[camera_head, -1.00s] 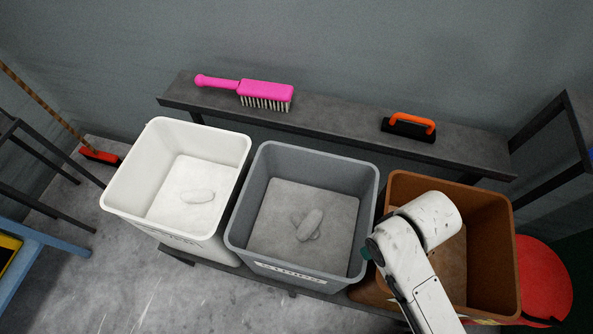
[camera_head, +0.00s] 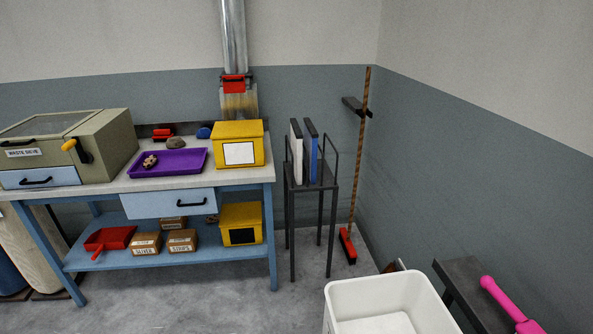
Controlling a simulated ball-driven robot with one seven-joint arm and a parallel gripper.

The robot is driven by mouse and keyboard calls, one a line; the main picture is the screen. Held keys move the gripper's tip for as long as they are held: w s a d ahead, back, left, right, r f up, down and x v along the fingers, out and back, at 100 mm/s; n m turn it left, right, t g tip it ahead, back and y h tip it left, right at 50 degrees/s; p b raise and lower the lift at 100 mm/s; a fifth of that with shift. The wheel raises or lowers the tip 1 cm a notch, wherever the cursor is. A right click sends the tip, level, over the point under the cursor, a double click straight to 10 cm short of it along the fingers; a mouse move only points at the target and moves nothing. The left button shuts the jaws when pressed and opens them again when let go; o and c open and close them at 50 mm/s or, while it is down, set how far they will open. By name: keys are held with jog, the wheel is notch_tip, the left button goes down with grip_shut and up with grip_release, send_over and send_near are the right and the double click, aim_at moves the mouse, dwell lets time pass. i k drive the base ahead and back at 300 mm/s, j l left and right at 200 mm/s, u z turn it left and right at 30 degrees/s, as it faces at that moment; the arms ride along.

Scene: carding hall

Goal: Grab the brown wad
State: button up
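A small mottled brown lump (camera_head: 150,161) sits on the left part of a purple tray (camera_head: 185,167) on the blue workbench. It may be the brown wad, but it is too small to tell. A grey-brown lump (camera_head: 176,143) lies behind the tray, and a small brown thing (camera_head: 211,219) shows on the lower shelf beside the yellow box. My gripper is not in view.
A dark rack (camera_head: 328,176) holds two upright panels; a broom (camera_head: 348,247) leans behind. A white bin (camera_head: 340,288) stands front right. Floor before the bench is clear.

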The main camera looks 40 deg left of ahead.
aim_at(150, 161)
jog(key=u, duration=1.9)
jog(key=i+j, duration=0.1)
